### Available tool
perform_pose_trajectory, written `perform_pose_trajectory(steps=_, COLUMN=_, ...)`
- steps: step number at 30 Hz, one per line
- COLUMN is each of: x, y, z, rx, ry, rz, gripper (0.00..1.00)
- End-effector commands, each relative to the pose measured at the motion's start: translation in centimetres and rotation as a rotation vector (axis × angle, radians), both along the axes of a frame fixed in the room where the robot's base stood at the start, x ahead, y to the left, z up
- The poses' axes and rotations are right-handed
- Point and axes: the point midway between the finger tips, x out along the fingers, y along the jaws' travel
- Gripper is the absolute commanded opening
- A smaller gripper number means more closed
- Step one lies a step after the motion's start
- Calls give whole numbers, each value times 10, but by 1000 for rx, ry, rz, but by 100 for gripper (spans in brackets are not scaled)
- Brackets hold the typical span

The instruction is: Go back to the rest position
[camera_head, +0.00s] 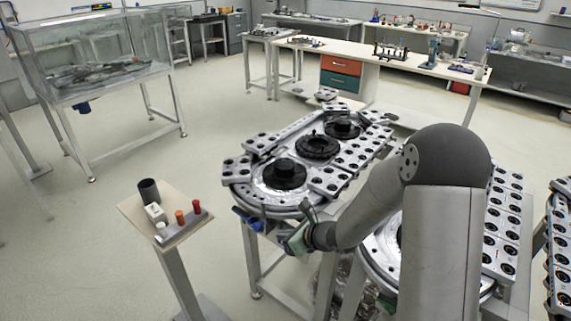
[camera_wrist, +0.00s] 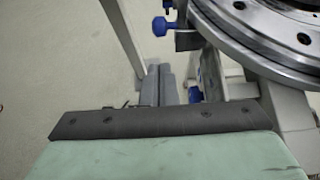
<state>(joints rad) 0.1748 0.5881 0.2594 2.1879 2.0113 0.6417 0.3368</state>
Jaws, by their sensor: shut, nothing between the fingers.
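My gripper (camera_head: 296,240) hangs low at the end of my bent arm, beside the front edge of the ring track (camera_head: 262,205). It is shut and holds nothing. In the wrist view, its green body and dark front bar (camera_wrist: 155,122) fill the lower part. The round metal edge of the track (camera_wrist: 262,52) shows at the upper right of that view, apart from the gripper. My arm hides part of the track on the right.
A small stand (camera_head: 184,240) at the left carries a black cup (camera_head: 149,191), a white block and red and orange pieces. A glass case (camera_head: 95,50) stands behind at the left. A workbench (camera_head: 375,65) is at the back. Open floor lies between the case and track.

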Motion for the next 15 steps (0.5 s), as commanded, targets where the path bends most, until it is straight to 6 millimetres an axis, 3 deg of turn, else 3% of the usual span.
perform_pose_trajectory(steps=4, x=-10, y=4, z=15, rx=-43, ry=-54, rz=89, gripper=0)
perform_pose_trajectory(steps=7, x=-36, y=9, z=41, rx=-137, ry=-162, rz=280, gripper=0)
perform_pose_trajectory(steps=11, x=-94, y=8, z=77, rx=-324, ry=-341, rz=645, gripper=0)
perform_pose_trajectory(steps=15, x=-164, y=-15, z=99, rx=-548, ry=-492, rz=1055, gripper=0)
